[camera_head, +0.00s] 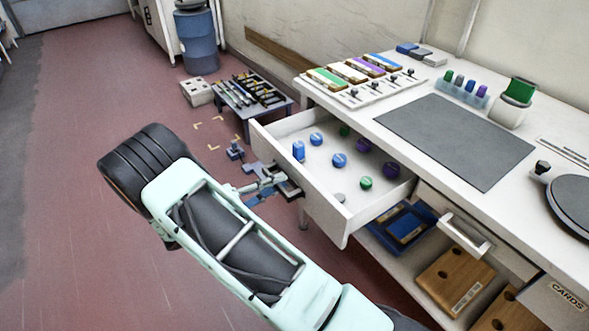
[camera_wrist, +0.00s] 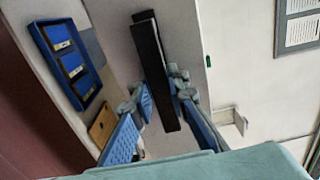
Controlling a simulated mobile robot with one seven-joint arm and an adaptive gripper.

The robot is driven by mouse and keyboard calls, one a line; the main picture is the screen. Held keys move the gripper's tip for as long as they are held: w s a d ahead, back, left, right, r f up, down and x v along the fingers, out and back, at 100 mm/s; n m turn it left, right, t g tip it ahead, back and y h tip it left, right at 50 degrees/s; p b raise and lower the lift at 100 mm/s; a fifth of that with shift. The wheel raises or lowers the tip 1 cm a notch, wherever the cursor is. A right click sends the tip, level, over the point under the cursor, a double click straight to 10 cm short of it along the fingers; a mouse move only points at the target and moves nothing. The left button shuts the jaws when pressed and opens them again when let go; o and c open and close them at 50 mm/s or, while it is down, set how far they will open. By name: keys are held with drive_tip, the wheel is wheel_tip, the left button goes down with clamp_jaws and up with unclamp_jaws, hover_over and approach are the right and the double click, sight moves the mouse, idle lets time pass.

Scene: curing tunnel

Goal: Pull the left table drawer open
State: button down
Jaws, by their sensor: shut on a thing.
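The left table drawer (camera_head: 345,232) is pulled well out from the white table and shows its inside in the head view. Several small blue, green and purple pieces stand or lie in it.
The right drawer, with its pale handle (camera_head: 465,236), is closed. A blue tray (camera_head: 402,228) and wooden blocks (camera_head: 455,280) sit on the shelf below. A low dark table (camera_head: 250,108) and a blue barrel (camera_head: 198,45) stand behind. The red floor at left is clear.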

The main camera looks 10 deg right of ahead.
drive_tip(key=shift+v, duration=2.5)
drive_tip(key=c, duration=1.8)
unclamp_jaws()
drive_tip(key=shift+c, duration=0.2)
drive_tip(key=shift+a, duration=0.1)
drive_tip(key=v, duration=1.2)
